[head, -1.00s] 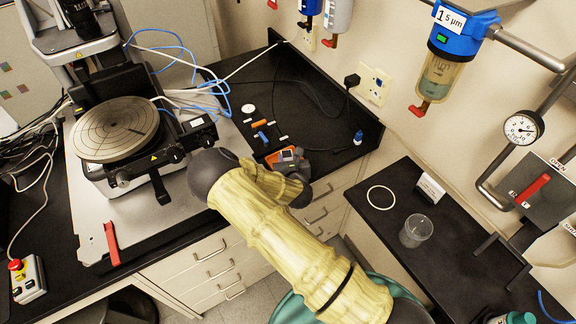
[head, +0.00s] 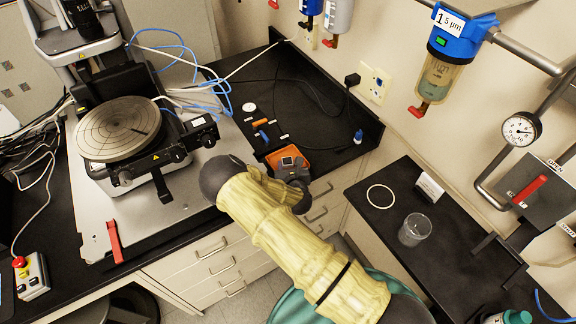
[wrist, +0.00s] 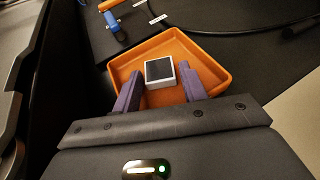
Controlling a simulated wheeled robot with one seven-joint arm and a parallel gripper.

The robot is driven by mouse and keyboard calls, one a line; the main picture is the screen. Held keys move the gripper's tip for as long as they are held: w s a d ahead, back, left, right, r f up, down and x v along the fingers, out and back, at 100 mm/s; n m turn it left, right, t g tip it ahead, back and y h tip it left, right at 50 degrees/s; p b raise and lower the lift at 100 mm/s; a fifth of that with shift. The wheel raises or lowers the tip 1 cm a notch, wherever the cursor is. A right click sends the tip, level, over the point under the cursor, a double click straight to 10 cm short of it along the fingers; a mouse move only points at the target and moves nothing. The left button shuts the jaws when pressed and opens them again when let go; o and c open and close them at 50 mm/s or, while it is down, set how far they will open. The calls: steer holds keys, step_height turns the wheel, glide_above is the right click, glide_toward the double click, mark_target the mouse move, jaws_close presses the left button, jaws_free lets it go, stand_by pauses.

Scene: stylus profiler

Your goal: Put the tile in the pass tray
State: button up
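The tile (wrist: 160,70), a small square with a dark top and pale sides, lies in a shallow orange tray (wrist: 214,72). In the head view the tile (head: 288,161) shows as a small grey patch inside the orange tray (head: 273,160). I see no label on the tray. My gripper (wrist: 160,84) is open, with its two purple fingers spread on either side of the tile's near part and gaps between. In the head view my gripper (head: 291,169) is at the tray's near right side and hides part of it.
The profiler's round stage (head: 118,128) stands left on a grey plate. Small items, including an orange piece (head: 259,122) and a blue piece (head: 263,136), lie behind the tray. A small bottle (head: 358,137) stands to the right. A cable runs across the black bench behind.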

steer(key=shift+r, duration=0.25)
steer(key=shift+s, duration=0.35)
steer(key=b+v, duration=0.3)
steer(key=v, duration=0.8)
steer(key=shift+s+r, duration=0.2)
steer(key=shift+d, duration=0.15)
